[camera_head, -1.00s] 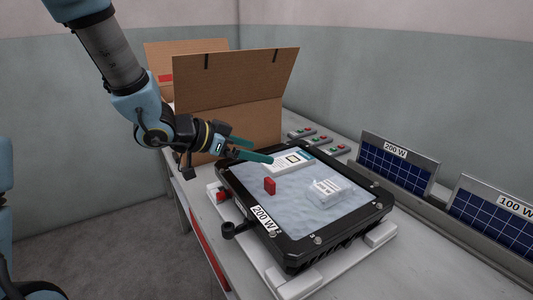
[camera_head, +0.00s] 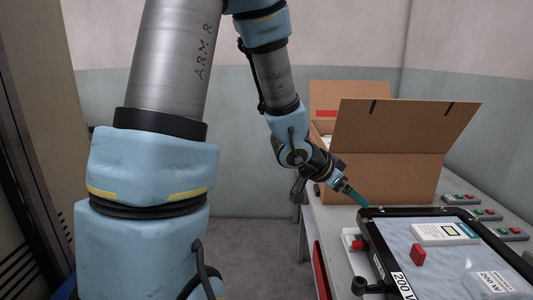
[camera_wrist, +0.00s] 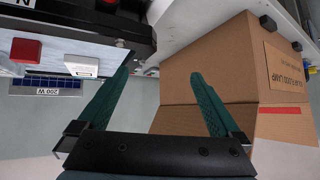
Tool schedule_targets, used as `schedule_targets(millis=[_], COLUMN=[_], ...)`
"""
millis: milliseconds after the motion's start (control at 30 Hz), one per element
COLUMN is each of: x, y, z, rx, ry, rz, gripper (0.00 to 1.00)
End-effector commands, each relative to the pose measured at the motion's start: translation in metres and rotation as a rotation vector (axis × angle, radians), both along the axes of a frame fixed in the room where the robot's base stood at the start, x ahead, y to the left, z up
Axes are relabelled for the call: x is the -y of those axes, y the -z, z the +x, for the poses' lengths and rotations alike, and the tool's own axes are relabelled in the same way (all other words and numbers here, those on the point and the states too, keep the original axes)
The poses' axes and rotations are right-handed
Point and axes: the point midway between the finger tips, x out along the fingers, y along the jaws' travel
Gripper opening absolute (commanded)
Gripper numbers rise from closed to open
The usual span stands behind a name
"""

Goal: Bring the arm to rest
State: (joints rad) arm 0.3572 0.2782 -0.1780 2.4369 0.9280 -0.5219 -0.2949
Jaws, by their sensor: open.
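My gripper (camera_head: 358,196) is open and empty, its green fingers pointing down toward the left back corner of the floodlight housing. In the wrist view both fingers of my gripper (camera_wrist: 160,85) are spread apart with nothing between them. The black-framed housing (camera_head: 378,247), marked 200 W, sits at the lower right of the head view. Inside it lie a red block (camera_head: 418,255), a white box with a teal end (camera_head: 445,233) and a white labelled part (camera_head: 493,285). The housing's right side is cut off by the picture edge.
An open cardboard box (camera_head: 395,150) stands just behind my gripper, with another carton flap (camera_head: 345,92) behind it. Small button boxes (camera_head: 485,214) line the table's back right. A red-knobbed fixture (camera_head: 357,245) stands left of the housing. The floor left of the table is clear.

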Motion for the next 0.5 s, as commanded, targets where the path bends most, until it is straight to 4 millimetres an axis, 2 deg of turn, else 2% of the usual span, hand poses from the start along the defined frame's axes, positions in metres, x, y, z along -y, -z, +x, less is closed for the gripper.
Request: schedule_targets(millis=[33, 100, 167, 200, 267, 300, 333, 400, 500], x=[-0.034, -0.083, -0.127, -0.155, -0.196, -0.219, -0.235, -0.261, -0.280], y=[-0.003, -0.002, 0.000, 0.001, 0.002, 0.002, 0.002, 0.001, 0.000], z=[0.019, 0.036, 0.040, 0.039, 0.030, 0.020, 0.010, -0.013, -0.041], rx=[-0.005, -0.036, -0.083, -0.125, -0.205, -0.266, -0.315, -0.431, -0.565], ry=[-0.127, -0.298, -0.443, -0.537, -0.674, -0.757, -0.814, -0.926, -1.023], rz=[0.058, 0.141, 0.210, 0.252, 0.307, 0.337, 0.355, 0.382, 0.394], gripper=[1.00, 1.00, 1.00, 1.00, 1.00, 1.00, 1.00, 1.00, 1.00])
